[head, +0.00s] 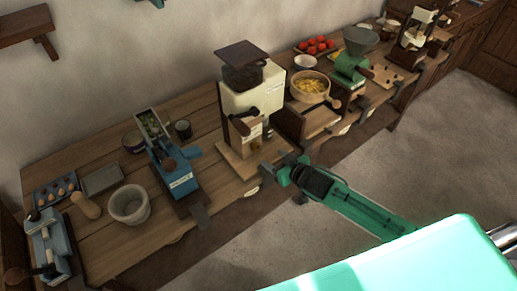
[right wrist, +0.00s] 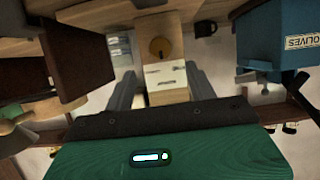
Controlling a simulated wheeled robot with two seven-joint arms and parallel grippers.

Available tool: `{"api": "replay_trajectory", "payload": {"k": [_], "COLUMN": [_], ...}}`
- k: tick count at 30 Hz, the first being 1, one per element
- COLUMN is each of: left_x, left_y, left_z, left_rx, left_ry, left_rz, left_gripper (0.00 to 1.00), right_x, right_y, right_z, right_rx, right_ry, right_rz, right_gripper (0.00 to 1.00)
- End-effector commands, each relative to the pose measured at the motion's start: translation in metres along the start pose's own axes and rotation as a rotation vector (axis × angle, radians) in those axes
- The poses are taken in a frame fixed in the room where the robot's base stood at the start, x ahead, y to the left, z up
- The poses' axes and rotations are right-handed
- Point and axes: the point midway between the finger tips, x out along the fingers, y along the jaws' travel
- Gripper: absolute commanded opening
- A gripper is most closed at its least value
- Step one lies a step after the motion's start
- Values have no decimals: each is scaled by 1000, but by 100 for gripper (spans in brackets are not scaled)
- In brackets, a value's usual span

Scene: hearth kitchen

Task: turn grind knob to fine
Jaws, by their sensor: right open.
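A cream grinder (head: 262,98) with a dark hopper (head: 240,70) stands on a wooden base on the bench. Dark handle-like parts and a small white label show on its front; I cannot tell from the head view which is the grind knob. My right gripper (head: 280,168) is at the bench's front edge, just in front of the grinder's base. Its fingers (right wrist: 162,88) are apart, with the pale block seen between them and nothing visibly gripped. My left gripper is not in view.
A blue device (head: 172,172), labelled OLIVES in the right wrist view (right wrist: 298,42), stands left of the grinder. Open floor lies in front.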

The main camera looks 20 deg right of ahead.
Motion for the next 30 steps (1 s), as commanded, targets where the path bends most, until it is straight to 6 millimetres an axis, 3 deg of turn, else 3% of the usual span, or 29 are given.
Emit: {"api": "replay_trajectory", "payload": {"k": [15,21,30], "left_x": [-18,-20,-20], "left_y": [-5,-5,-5], "left_z": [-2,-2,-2], "left_rx": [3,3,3], "left_ry": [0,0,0], "left_rz": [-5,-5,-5], "left_gripper": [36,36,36], "right_x": [81,96,99], "right_y": [0,0,0], "right_z": [-2,-1,0], "right_rx": [-1,0,0], "right_ry": [0,0,-1], "right_rz": [1,0,0], "right_gripper": [56,56,56]}}
